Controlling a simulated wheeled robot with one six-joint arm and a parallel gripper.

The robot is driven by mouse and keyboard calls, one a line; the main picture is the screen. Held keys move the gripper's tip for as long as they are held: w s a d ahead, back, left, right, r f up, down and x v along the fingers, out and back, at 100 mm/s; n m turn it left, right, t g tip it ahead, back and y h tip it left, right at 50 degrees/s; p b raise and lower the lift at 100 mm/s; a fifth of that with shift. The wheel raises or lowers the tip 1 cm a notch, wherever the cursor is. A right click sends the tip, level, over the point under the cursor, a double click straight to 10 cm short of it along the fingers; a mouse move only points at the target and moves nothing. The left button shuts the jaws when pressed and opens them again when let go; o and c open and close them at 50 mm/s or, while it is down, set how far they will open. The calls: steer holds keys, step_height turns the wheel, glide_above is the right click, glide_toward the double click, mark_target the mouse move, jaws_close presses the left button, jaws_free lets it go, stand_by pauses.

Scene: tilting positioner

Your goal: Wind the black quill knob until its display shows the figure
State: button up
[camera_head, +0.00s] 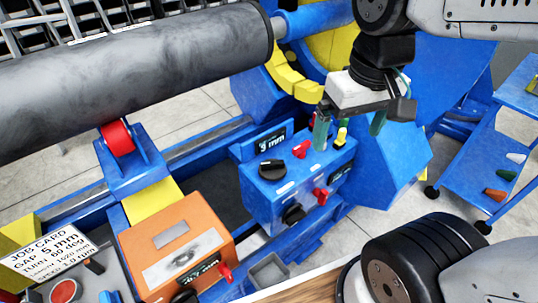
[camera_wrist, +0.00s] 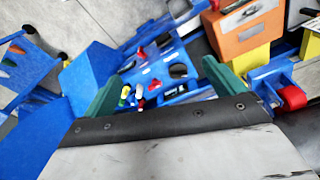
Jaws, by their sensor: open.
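A blue control box (camera_head: 262,205) stands in the middle of the head view. A black knob (camera_head: 272,169) sits on its top, and a dark display (camera_head: 271,140) behind it reads in mm, its digit looking like 9 or 3. Another black knob (camera_head: 293,214) is on the front face; I cannot tell which is the quill knob. My gripper (camera_head: 349,126) is open and empty, above the box's back right part, apart from both knobs. In the wrist view my gripper (camera_wrist: 162,88) has its green fingers spread; the top black knob (camera_wrist: 178,71) shows between them.
Red knobs (camera_head: 302,149) (camera_head: 320,194) and a yellow-topped piece (camera_head: 341,134) are close by on the box. An orange box (camera_head: 178,240) stands left. A job card (camera_head: 48,255) reads GAP 5 mm. A large grey roller (camera_head: 130,75) spans the upper left. A blue cart (camera_head: 490,150) stands right.

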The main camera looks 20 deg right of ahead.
steer(key=w+f, duration=0.4)
steer(key=w, duration=0.7)
steer(key=m+g, duration=0.1)
steer(key=m, duration=0.1)
glide_above(273, 162)
step_height(273, 162, down, 21)
steer(key=shift+s+r, duration=0.1)
steer(key=shift+s, duration=0.05)
step_height(273, 162, down, 8)
steer(key=shift+r, duration=0.1)
steer(key=shift+w+f, duration=0.2)
steer(key=shift+f, duration=0.35)
steer(key=c, duration=1)
